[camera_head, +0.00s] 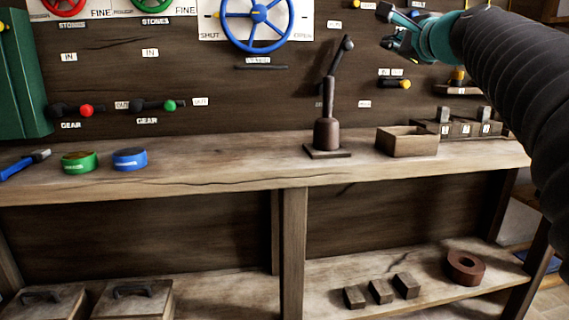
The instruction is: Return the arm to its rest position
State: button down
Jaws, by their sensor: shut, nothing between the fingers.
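My arm reaches in from the right side of the picture, a thick black ribbed sleeve with a teal wrist. My gripper (393,28) is at its end, near the top right, in front of the dark wooden back panel and above the bench top. It is shut and holds nothing. It appears apart from the panel's fittings, though the exact depth is hard to tell.
The wooden bench (230,174) carries a blue-handled tool (22,166), a green tin (80,163), a blue tin (129,159), a dark lever stand (327,130) and an open box (407,142). A blue wheel (257,45) hangs on the panel. Blocks (381,292) lie below.

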jog(key=s+f+n+g, duration=0.2)
jog(key=f+n, duration=0.1)
jog(key=f, duration=0.5)
jog(key=s+a+f+n+g+h, duration=0.1)
jog(key=s+f+n+g, duration=0.2)
jog(key=f, duration=0.5)
jog(key=s+f+n+g, duration=0.15)
jog(key=f+n, duration=0.25)
jog(key=f, duration=0.4)
jog(key=s+a+f+n+g, duration=0.1)
jog(key=s+f+n, duration=0.2)
jog(key=s+f, duration=0.3)
jog(key=s+a+f+n+g+h+p, duration=0.1)
jog(key=s+a+f+n+g, duration=0.1)
jog(key=s+f, duration=0.5)
jog(key=s+a+f+n+g+h+p, duration=0.1)
jog(key=s+f+n, duration=0.4)
jog(key=s, duration=0.8)
jog(key=shift+s+a+f+g, duration=0.15)
jog(key=shift+a+f+g, duration=0.2)
jog(key=shift+f+g, duration=0.4)
